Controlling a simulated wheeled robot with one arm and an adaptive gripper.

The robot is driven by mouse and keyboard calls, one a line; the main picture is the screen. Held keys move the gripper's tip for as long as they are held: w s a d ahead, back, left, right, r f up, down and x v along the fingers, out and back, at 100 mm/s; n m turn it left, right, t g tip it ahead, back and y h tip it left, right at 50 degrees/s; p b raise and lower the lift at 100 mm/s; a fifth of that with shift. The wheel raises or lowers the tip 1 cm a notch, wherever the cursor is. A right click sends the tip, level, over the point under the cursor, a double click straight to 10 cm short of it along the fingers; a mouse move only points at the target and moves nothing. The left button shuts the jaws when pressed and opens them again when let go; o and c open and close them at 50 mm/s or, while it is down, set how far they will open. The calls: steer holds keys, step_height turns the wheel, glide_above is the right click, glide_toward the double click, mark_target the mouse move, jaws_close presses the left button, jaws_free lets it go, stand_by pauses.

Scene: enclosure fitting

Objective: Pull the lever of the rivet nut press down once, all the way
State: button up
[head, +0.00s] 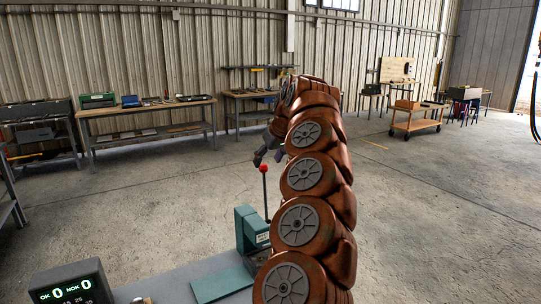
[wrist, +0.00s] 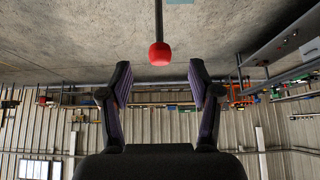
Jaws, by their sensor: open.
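The rivet nut press (head: 247,229) is a teal machine on the bench, partly hidden behind my arm in the head view. Its lever (head: 265,195) is a thin dark rod standing upright with a red knob (head: 263,168) on top. In the wrist view the red knob (wrist: 160,54) lies at the upper middle, beyond the fingertips and centred between them. My gripper (wrist: 160,75) is open and empty, with a finger on each side. In the head view my gripper (head: 268,156) shows small and dark just above the knob, partly behind my arm.
The grey bench (head: 180,283) holds a counter display (head: 70,287) reading OK 0 and NOK 0, and a teal plate (head: 221,284). Workbenches (head: 150,108) stand along the far wall, and a wooden cart (head: 416,122) stands at the right. The floor between is clear.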

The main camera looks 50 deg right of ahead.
mark_target(265, 166)
steer(key=shift+x, duration=2.8)
steer(key=shift+c, duration=0.2)
jaws_close()
